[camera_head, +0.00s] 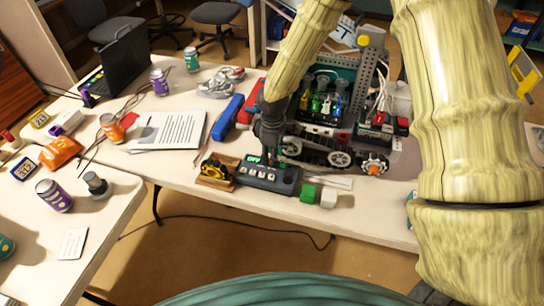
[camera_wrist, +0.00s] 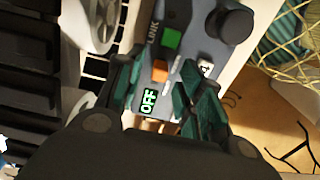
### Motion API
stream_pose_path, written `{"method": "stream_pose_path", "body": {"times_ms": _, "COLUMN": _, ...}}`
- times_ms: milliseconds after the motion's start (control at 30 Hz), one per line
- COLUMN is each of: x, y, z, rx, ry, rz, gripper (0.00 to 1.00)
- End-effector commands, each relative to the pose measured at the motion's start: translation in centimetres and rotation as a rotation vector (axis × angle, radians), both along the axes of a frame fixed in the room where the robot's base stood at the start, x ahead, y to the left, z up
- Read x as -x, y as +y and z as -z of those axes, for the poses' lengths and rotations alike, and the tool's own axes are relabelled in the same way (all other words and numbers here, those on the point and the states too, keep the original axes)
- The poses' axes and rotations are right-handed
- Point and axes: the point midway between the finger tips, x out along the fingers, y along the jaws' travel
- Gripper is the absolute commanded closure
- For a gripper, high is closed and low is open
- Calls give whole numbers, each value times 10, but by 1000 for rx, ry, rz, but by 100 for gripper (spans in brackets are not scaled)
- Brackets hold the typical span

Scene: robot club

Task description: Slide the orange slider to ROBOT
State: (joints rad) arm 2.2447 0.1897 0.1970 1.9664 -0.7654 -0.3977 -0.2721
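The control box (camera_head: 283,186) is dark grey and lies near the table's front edge, with a lit green display at its left end. In the wrist view the box (camera_wrist: 207,50) fills the upper middle. The small orange slider (camera_wrist: 160,71) stands between my fingertips, near a green block or button (camera_wrist: 172,39) and the word LINK. The display (camera_wrist: 148,103) reads OFF. My gripper (camera_head: 270,157) points down over the box's left part. Its dark teal fingers are apart on both sides of the slider; I cannot tell whether either touches it. No ROBOT label is legible.
A wheeled robot kit (camera_head: 335,130) stands close behind the box. A black-and-yellow piece on a wooden base (camera_head: 216,172) is left of it. Green (camera_head: 309,193) and white (camera_head: 329,197) cubes are right. A black knob (camera_wrist: 230,24) rises from the box. Papers (camera_head: 172,130) lie left.

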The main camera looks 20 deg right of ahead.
Motion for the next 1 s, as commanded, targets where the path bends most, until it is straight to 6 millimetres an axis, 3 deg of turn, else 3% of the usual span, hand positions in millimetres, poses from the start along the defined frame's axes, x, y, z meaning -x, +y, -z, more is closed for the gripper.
{"method": "stream_pose_path", "body": {"times_ms": 200, "x": -1, "y": 1, "z": 16, "rx": 1, "ry": 1, "rz": -4, "gripper": 62}}
{"method": "stream_pose_path", "body": {"times_ms": 567, "x": -1, "y": 1, "z": 19, "rx": 1, "ry": -1, "rz": -3, "gripper": 62}}
{"method": "stream_pose_path", "body": {"times_ms": 600, "x": -1, "y": 1, "z": 19, "rx": 0, "ry": -1, "rz": -3, "gripper": 64}}
{"method": "stream_pose_path", "body": {"times_ms": 800, "x": -1, "y": 1, "z": 19, "rx": 1, "ry": -1, "rz": -3, "gripper": 100}}
{"method": "stream_pose_path", "body": {"times_ms": 1000, "x": -1, "y": 1, "z": 19, "rx": 1, "ry": -1, "rz": -3, "gripper": 100}}
